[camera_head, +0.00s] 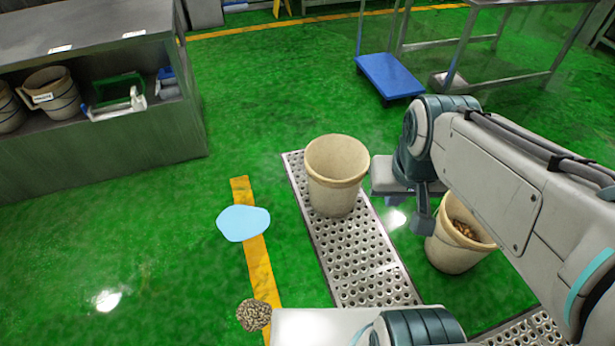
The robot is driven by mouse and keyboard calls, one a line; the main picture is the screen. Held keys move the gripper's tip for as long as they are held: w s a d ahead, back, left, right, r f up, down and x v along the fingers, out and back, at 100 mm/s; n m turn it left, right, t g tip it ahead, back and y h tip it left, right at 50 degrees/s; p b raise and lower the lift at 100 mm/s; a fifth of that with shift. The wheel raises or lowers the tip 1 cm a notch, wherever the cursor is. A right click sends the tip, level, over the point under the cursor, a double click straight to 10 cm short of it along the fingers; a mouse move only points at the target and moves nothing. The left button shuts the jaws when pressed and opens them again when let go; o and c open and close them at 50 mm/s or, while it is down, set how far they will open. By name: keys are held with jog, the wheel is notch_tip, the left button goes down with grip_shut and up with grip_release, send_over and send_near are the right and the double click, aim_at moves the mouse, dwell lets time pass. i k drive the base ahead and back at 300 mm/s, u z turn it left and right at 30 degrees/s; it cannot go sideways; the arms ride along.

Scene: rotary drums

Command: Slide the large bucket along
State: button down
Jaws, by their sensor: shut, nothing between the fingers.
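A large beige bucket (334,185) stands upright on a perforated metal strip (362,262) in the floor, near the strip's far end. It looks empty from the visible inside. My arm reaches in from the right. My gripper (421,218) points down just right of the bucket, shut and empty. A pale grey part of my wrist lies close to the bucket's right side; I cannot tell whether it touches. A second beige bucket (447,252), holding brown pieces, stands right of the strip and is partly hidden by my arm.
A light blue puddle-like patch (243,223) lies left of the strip over a yellow floor line (258,265). A speckled brown lump (254,315) lies near it. A metal shelf unit (110,150) stands left; a blue platform cart (390,75) stands behind. Green floor between is clear.

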aim_at(336, 165)
jog(key=u, duration=1.1)
jog(key=i, duration=1.9)
jog(key=z, duration=0.65)
